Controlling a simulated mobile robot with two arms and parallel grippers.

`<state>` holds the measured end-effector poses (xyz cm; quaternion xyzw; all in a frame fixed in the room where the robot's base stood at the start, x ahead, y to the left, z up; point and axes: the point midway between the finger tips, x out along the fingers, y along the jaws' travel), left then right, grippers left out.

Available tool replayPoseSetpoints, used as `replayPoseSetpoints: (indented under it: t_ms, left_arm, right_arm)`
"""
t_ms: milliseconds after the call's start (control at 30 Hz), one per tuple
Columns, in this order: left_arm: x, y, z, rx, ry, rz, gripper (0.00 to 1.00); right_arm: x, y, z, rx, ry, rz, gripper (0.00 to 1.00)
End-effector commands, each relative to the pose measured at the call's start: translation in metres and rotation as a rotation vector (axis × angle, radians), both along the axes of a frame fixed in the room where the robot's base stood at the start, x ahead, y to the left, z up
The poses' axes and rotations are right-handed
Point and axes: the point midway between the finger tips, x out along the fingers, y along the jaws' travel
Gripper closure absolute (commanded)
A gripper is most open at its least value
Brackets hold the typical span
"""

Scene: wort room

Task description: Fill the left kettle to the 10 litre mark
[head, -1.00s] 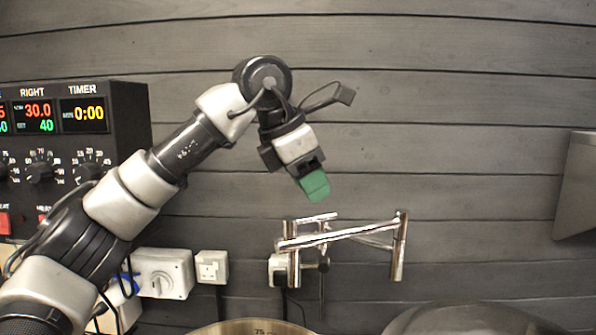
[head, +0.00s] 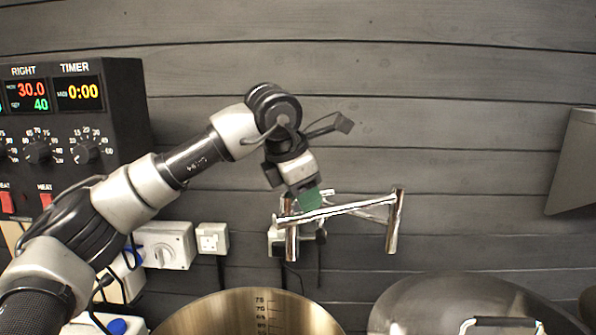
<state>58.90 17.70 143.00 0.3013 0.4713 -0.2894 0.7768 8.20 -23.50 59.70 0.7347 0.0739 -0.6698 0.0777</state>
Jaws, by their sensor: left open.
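The left kettle (head: 215,312) is an open steel pot at the bottom of the view, with litre marks (head: 261,312) on its inner wall. The visible upper marks are dry; its bottom is out of view. A chrome folding tap (head: 350,208) is on the back wall above, its right-hand upright end hanging to the right of the left kettle's opening. No water runs from it. My left gripper (head: 311,205), with green finger pads, is open and points down at the left part of the tap. I cannot tell whether it touches. My right gripper is out of view.
A second kettle with a steel lid (head: 430,295) and lid handle stands at right. A control box (head: 75,110) with dials and RIGHT and TIMER displays is at left. Sockets (head: 212,238) are on the wall below. A grey metal panel (head: 575,165) is at right.

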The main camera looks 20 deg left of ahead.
Motion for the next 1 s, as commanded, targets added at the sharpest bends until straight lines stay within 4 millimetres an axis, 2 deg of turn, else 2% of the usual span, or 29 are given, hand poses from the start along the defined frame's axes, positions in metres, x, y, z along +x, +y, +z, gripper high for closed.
replayPoseSetpoints:
  t_ms: [300,600,833,1000]
  left_arm:
    - [0.0009,-0.0004,-0.0025,-0.001,-0.001,0.0,0.55]
    - [0.0008,-0.0004,-0.0023,-0.001,-0.001,0.0,1.0]
    - [0.0005,-0.0002,-0.0022,-0.001,0.001,-0.014,1.0]
    - [-0.0052,-0.0009,-0.0007,-0.003,0.004,-0.201,1.0]
  right_arm:
    - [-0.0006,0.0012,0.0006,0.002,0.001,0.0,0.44]
    - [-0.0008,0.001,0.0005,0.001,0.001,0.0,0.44]
    - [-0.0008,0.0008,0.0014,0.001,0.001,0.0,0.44]
    - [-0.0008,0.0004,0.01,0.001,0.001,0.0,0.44]
